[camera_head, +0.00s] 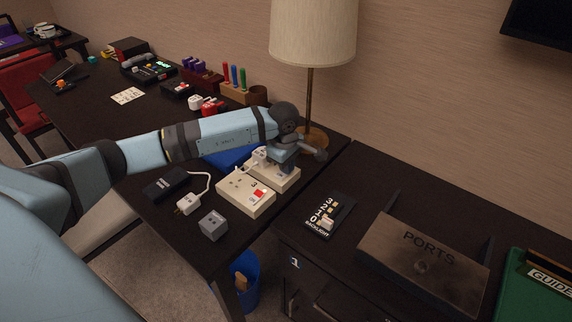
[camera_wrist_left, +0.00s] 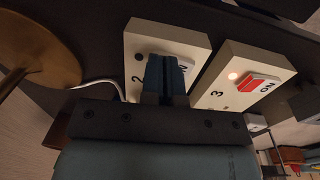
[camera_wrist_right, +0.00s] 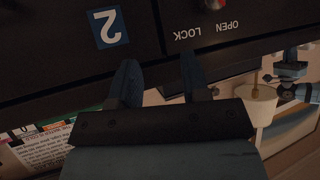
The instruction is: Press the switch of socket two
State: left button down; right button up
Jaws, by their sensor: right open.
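Socket two (camera_wrist_left: 143,42) is a cream box marked 2. In the head view, socket two (camera_head: 287,180) is partly covered by my left arm. Its switch (camera_wrist_left: 187,66) is mostly hidden behind my left fingers; its small round indicator looks dark. My left gripper (camera_wrist_left: 166,72) is shut, with its fingertips over the switch; I cannot tell whether they touch it. It also shows in the head view (camera_head: 283,160). Socket three (camera_wrist_left: 238,78) stands alongside, with a red switch marked ON and a lit indicator. My right gripper (camera_wrist_right: 158,80) is open and empty before a drawer front marked 2.
A lamp (camera_head: 311,90) stands just behind the sockets. A white plug (camera_head: 189,203) on a cord, a black box (camera_head: 167,184) and a grey cube (camera_head: 213,225) lie in front. A PORTS box (camera_head: 420,262) is on the right cabinet.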

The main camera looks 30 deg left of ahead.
aim_at(281, 174)
pick_arm(q)
jog(key=shift+s+f, duration=0.1)
jog(key=shift+s, duration=0.15)
jog(key=shift+s+a+r+p, duration=0.1)
jog(key=shift+s+r+p, duration=0.15)
jog(key=shift+s, duration=0.35)
jog(key=shift+f, duration=0.1)
pick_arm(e)
jog(key=shift+r, duration=0.25)
pick_arm(q)
notch_tip(281, 174, up, 4)
jog(key=shift+a+r+p, duration=0.15)
jog(key=shift+r+p, duration=0.05)
jog(key=shift+p, duration=1.05)
jog(key=shift+s+d+r, duration=0.1)
jog(key=shift+s+r, duration=0.1)
jog(key=shift+r, duration=0.25)
jog(key=shift+s+d+r, duration=0.1)
jog(key=shift+s+r, duration=0.05)
jog(key=shift+r, duration=0.25)
notch_tip(281, 174, up, 8)
jog(key=s, duration=0.1)
pick_arm(e)
jog(key=shift+s+d+r, duration=0.2)
jog(key=shift+s+d, duration=0.35)
pick_arm(q)
jog(key=shift+a, duration=0.1)
pick_arm(e)
jog(key=shift+c, duration=0.2)
